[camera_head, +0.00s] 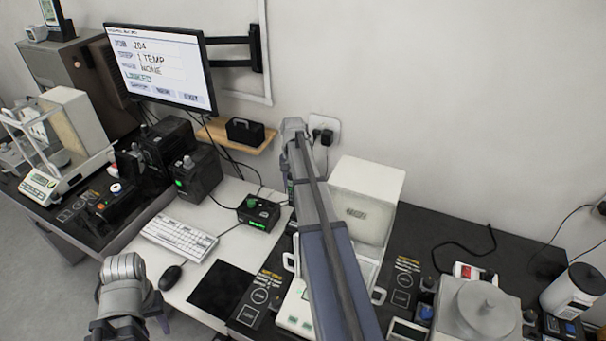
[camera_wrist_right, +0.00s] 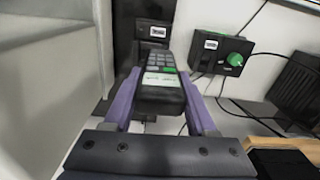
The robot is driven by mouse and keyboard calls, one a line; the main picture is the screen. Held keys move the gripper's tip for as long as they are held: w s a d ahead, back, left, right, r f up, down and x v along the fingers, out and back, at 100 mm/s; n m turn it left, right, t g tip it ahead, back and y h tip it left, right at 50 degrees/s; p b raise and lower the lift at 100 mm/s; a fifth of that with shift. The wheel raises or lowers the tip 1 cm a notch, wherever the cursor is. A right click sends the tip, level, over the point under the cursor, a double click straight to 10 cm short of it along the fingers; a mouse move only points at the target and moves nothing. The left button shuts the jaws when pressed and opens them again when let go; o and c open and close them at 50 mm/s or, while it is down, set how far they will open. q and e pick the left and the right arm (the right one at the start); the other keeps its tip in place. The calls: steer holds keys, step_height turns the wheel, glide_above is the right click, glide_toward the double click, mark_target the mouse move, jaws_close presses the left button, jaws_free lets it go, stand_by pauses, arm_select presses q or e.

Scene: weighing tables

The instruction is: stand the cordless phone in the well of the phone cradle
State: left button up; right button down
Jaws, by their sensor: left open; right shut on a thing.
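The cordless phone (camera_wrist_right: 158,88) is dark, with a keypad, a green key and a pale screen. In the right wrist view my right gripper (camera_wrist_right: 160,80) is shut on it, one purple finger on each side. In the head view my right arm covers most of the phone and gripper. A black block with a raised top, which looks like the phone cradle (camera_head: 245,132), sits on a wooden wall shelf left of my right arm. Its well cannot be made out. The phone is apart from it. My left gripper (camera_head: 124,268) is open and empty near the mouse, at lower left.
The wooden shelf (camera_wrist_right: 268,142) shows at lower right in the right wrist view. A box with a green knob (camera_head: 260,212) stands below it, with cables around. A monitor (camera_head: 160,68) is left of the shelf. A white balance housing (camera_head: 365,200) stands right of my right arm.

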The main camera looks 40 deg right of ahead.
steer(key=d, duration=0.3)
steer(key=shift+s+d+r+m, duration=0.15)
steer(key=shift+s+r+m, duration=0.15)
steer(key=shift+s, duration=0.05)
steer(key=shift+f, duration=0.1)
step_height(320, 180, down, 5)
steer(key=b, duration=0.5)
steer(key=shift+f, duration=0.2)
steer(key=shift+f+b, duration=0.65)
steer(key=shift+b, duration=0.2)
stand_by(1.3)
